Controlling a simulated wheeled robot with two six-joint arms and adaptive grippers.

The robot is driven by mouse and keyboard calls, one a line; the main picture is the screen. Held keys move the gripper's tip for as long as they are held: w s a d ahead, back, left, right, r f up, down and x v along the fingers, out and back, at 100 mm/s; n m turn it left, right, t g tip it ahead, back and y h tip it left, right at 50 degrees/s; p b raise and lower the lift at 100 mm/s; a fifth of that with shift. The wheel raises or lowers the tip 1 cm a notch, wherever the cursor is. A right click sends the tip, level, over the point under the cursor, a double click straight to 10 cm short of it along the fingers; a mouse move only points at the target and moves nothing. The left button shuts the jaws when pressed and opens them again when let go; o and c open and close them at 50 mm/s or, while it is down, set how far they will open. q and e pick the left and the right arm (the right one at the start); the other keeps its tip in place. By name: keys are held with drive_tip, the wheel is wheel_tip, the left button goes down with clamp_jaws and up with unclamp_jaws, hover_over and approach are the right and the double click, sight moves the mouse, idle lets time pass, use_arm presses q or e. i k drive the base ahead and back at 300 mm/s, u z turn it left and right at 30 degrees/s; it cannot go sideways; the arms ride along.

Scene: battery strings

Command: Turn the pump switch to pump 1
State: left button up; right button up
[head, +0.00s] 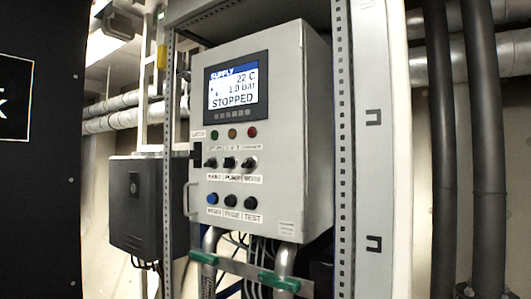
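A grey control cabinet (292,120) faces me in the middle of the head view. The pump switch (229,163) is the middle one of three black rotary switches, above a label that appears to read PUMP. Its pointer direction is too small to tell. The display (236,88) shows SUPPLY, 22 C, 1.0 bar and STOPPED. Neither of my grippers is in view.
Green, amber and red lamps (232,133) sit above the switches; a blue and two black buttons (231,201) sit below. A black latch (197,150) is on the door's left edge. A perforated metal post (343,150) stands right; dark pipes (441,150) run beyond.

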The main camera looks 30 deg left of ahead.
sight(228, 162)
drive_tip(key=k, duration=1.3)
drive_tip(key=u, duration=0.7)
drive_tip(key=i, duration=1.35)
drive_tip(key=z, duration=0.35)
